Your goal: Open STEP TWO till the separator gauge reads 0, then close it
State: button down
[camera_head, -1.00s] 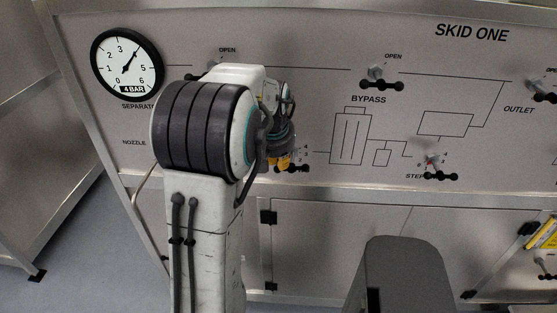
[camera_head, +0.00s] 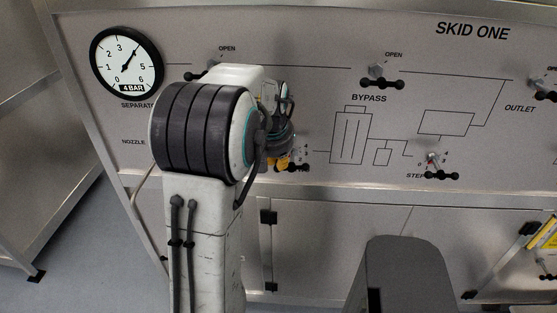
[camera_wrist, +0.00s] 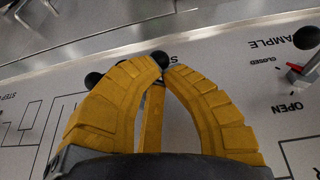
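The round separator gauge (camera_head: 127,62) is at the upper left of the head view. Its needle points to about 4, and its panel reads "4 BAR". A valve with a black knobbed handle (camera_head: 437,175) sits at the right by a label starting "STEP"; the rest is covered. My gripper (camera_head: 283,163) is low at another black-handled valve (camera_head: 298,167), whose label is hidden. In the wrist view, my gripper's yellow fingertips (camera_wrist: 163,66) are close together at a black knob (camera_wrist: 160,58). I cannot tell whether they grip it. Another black knob (camera_wrist: 93,80) shows beside the left finger.
A SAMPLE valve with a red handle part (camera_wrist: 297,69) is at the right of the wrist view. The BYPASS valve (camera_head: 377,74) and the OUTLET valve (camera_head: 540,88) are higher on the panel. A metal ledge (camera_head: 400,197) runs below it.

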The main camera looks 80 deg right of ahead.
jog(key=shift+w+f+b, duration=0.2)
jog(key=shift+f+b, duration=0.35)
jog(key=shift+b, duration=0.15)
jog(key=shift+w+f+b, duration=0.1)
jog(key=shift+f+b, duration=0.7)
jog(key=shift+b, duration=0.35)
jog(key=shift+s+f+b, duration=0.2)
jog(key=shift+f+b, duration=0.55)
jog(key=shift+b, duration=0.2)
jog(key=shift+s+f, duration=0.1)
